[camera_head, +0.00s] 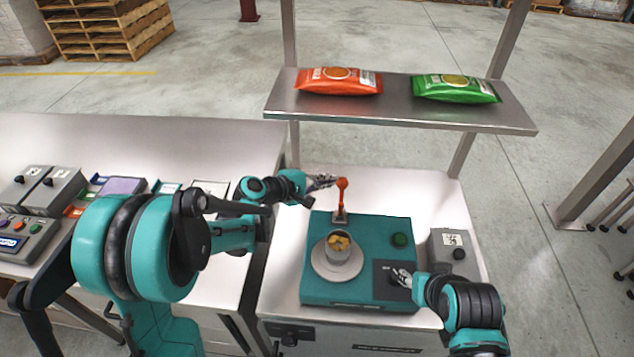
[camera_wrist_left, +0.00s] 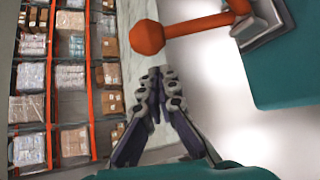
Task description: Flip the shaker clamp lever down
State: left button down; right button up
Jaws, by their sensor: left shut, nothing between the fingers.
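The orange clamp lever (camera_head: 342,191) stands up from a metal bracket (camera_head: 339,217) at the back edge of the teal shaker (camera_head: 319,288). My left gripper (camera_head: 328,181) is shut and empty, just left of the lever's upper end. In the left wrist view, the fingertips (camera_wrist_left: 160,72) are close to the lever's round orange knob (camera_wrist_left: 147,37); I cannot tell whether they touch. My right gripper (camera_head: 402,278) is low over the dark panel at the shaker's front right; its finger opening is too small to make out.
A grey cup (camera_head: 339,254) of yellowish pieces stands on the shaker's round plate (camera_head: 328,271). A grey box (camera_head: 452,241) stands beside the shaker. A metal shelf (camera_head: 400,110) with orange and green bags hangs above and behind.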

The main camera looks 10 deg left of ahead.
jog(key=shift+s, duration=0.15)
pick_arm(q)
jog(key=shift+s+d+r, duration=0.4)
jog(key=shift+s, duration=0.25)
pick_arm(e)
jog(key=shift+f, duration=0.15)
